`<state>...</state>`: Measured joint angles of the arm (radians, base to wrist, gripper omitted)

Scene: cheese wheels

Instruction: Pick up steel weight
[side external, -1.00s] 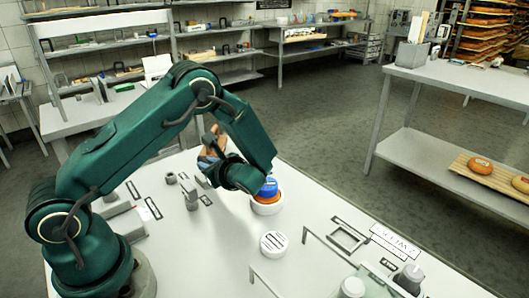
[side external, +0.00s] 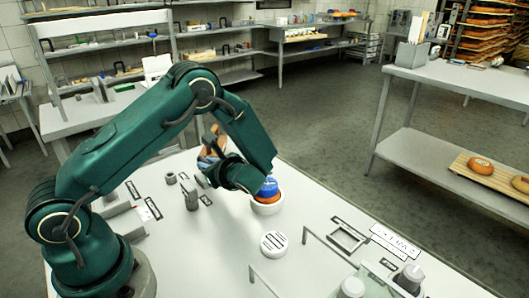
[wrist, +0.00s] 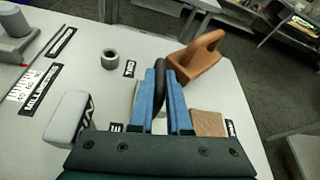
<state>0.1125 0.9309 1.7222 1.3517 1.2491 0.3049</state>
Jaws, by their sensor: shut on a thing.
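In the wrist view my gripper (wrist: 161,80) has blue fingers close together, shut on a dark, curved piece (wrist: 160,70). Most of the held thing is hidden between the fingers, so I cannot tell from its look whether it is the steel weight.
A brown wooden piece with a looped handle (wrist: 196,58) stands just beyond the fingers, and a flat brown block (wrist: 208,123) is to their right. A blue-topped orange wheel in a white dish (side external: 267,208) sits beside my wrist. A white disc (side external: 274,243) lies nearer.

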